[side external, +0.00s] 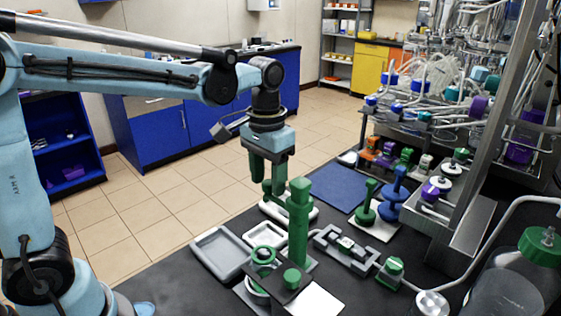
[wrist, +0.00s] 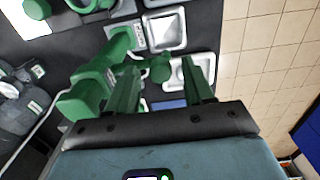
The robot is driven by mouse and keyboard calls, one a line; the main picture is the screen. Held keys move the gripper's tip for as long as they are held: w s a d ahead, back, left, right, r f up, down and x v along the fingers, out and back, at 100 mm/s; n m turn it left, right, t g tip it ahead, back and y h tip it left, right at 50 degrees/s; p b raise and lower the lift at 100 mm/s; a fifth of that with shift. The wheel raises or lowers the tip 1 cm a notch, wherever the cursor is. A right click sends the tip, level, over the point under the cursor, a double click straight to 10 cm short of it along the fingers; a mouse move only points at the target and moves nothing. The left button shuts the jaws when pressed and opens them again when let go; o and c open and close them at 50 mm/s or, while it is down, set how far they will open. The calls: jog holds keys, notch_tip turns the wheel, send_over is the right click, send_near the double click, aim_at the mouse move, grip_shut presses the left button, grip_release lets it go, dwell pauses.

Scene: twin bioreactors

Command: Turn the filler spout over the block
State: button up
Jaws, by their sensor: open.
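The green filler column (side external: 299,225) stands upright on the dark bench. It also shows in the wrist view (wrist: 88,92), where its short green spout (wrist: 158,69) reaches right to a rounded end. My gripper (side external: 267,187) points down just left of the column's top. Its green fingers are open. In the wrist view my gripper (wrist: 160,66) has one finger on either side of the spout's end; contact cannot be told. A low grey fixture (side external: 347,247) right of the column may be the block, but I cannot be sure. The column hides part of the bench behind it.
Grey trays (side external: 221,251) lie left of the column. A green ring piece (side external: 264,254) and a dark plate with a green knob (side external: 291,278) are in front. A blue mat (side external: 327,187) and blue stand (side external: 394,200) lie behind. Bioreactor glassware and a metal frame (side external: 478,150) crowd the right.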

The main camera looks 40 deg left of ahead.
grip_shut()
jog(key=shift+s, duration=0.2)
dwell(0.3)
jog(key=s+d+n, duration=0.2)
jog(key=n, duration=0.3)
jog(key=s+d+n, duration=0.2)
jog(key=s+n, duration=0.1)
jog(key=n, duration=0.2)
jog(key=s+d+n, duration=0.2)
jog(key=n, duration=0.3)
jog(key=shift+s+d, duration=0.2)
jog(key=shift+s, duration=0.15)
jog(key=shift+s+d+n, duration=0.1)
jog(key=shift+d+n, duration=0.85)
jog(key=shift+n, duration=0.65)
